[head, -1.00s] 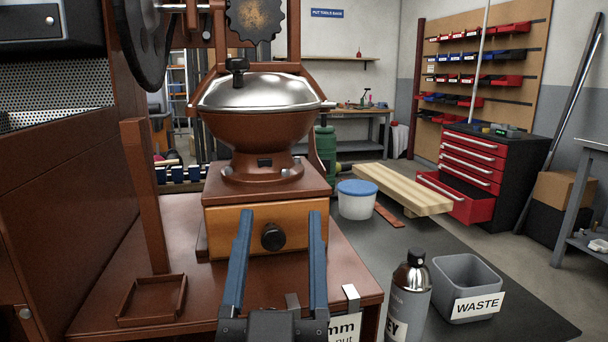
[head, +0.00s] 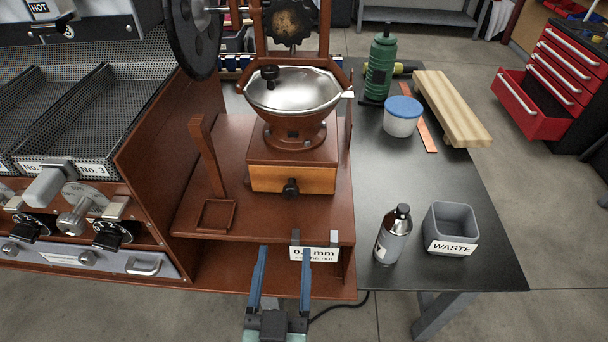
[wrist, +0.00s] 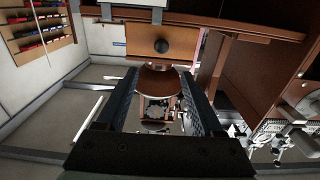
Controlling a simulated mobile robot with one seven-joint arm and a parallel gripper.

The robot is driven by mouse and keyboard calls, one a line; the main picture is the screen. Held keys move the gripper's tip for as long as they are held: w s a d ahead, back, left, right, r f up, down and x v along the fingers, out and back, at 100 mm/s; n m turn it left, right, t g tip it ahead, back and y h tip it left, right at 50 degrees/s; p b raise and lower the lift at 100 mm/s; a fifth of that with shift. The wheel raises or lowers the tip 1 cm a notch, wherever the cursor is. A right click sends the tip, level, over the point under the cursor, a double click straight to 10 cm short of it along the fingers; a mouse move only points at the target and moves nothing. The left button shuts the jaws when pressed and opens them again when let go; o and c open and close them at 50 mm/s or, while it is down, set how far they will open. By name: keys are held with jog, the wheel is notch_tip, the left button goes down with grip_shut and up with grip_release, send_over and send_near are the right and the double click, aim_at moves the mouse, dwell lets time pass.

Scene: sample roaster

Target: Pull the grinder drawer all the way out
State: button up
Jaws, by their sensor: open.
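The grinder (head: 290,128) is a brown hand mill with a silver domed top, standing on the brown shelf unit. Its orange-brown wooden drawer (head: 265,178) is in the base, with a round black knob (head: 290,188) on the front. The drawer front looks about flush with the base. In the wrist view the drawer (wrist: 137,42) and knob (wrist: 161,46) show at the top centre, beyond the fingertips. My gripper (head: 285,250) is open and empty, its two blue fingers apart. In the head view it is below the knob, near the shelf's front edge, not touching the knob.
A small brown tray (head: 218,228) with an upright post is left of the drawer.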

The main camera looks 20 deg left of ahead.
aim_at(291, 194)
jog(key=p+x, duration=0.1)
jog(key=x, duration=1.1)
jog(key=shift+w+a+f, duration=0.15)
jog(key=shift+w, duration=0.1)
grip_shut()
dwell(1.2)
